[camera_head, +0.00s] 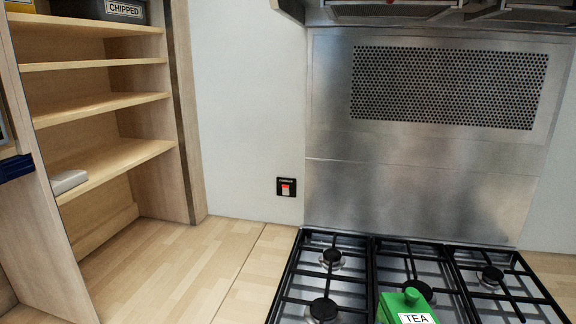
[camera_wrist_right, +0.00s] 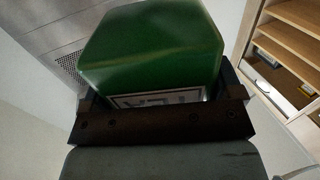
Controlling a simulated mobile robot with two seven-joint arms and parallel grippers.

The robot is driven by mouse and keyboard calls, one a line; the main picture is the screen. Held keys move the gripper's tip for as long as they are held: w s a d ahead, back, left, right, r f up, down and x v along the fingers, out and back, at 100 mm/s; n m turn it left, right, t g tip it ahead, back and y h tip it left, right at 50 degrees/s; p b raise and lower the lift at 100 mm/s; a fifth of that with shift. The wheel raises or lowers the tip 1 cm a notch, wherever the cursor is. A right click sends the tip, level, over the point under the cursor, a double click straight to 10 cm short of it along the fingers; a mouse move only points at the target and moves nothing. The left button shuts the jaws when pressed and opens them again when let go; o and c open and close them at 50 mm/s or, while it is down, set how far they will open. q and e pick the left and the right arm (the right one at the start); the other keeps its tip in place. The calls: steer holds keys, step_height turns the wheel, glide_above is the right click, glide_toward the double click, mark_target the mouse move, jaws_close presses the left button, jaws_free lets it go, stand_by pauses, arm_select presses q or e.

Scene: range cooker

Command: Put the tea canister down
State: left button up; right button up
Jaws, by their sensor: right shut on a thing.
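The tea canister is green with a round green knob on its lid and a white TEA label. It shows at the bottom edge of the head view (camera_head: 404,304), over the front of the hob (camera_head: 325,284), with its lower part cut off. In the right wrist view the canister (camera_wrist_right: 150,48) fills the space between the fingers of my right gripper (camera_wrist_right: 160,98), which is shut on it. The label is partly hidden behind the gripper's dark bar. I cannot tell whether the canister touches the hob. My left gripper is not in view.
Black pan supports and burners cover the hob. The wooden worktop (camera_head: 205,265) left of it is clear. A steel splashback (camera_head: 420,180) rises behind the hob.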

steer(key=shift+m+h, duration=0.4)
steer(key=shift+h, duration=0.2)
steer(key=f, duration=0.1)
steer(key=s+d+f, duration=0.1)
steer(key=f, duration=0.1)
steer(key=s+d+f, duration=0.1)
steer(key=shift+s+d+f, duration=0.1)
steer(key=shift+d+f, duration=0.15)
steer(key=shift+f, duration=0.15)
steer(key=w+d+r+m+h+b, duration=0.2)
steer(key=w+d+r+h+b, duration=0.2)
steer(key=w+d+r, duration=0.4)
steer(key=w+d+b, duration=0.1)
steer(key=w+d, duration=0.2)
steer(key=d, duration=0.1)
steer(key=shift+d+r+m+g, duration=0.2)
steer(key=shift+r+m+g, duration=0.1)
steer(key=shift+r+m, duration=0.1)
steer(key=shift+w, duration=0.1)
steer(key=shift+f+b, duration=0.85)
steer(key=shift+f, duration=9)
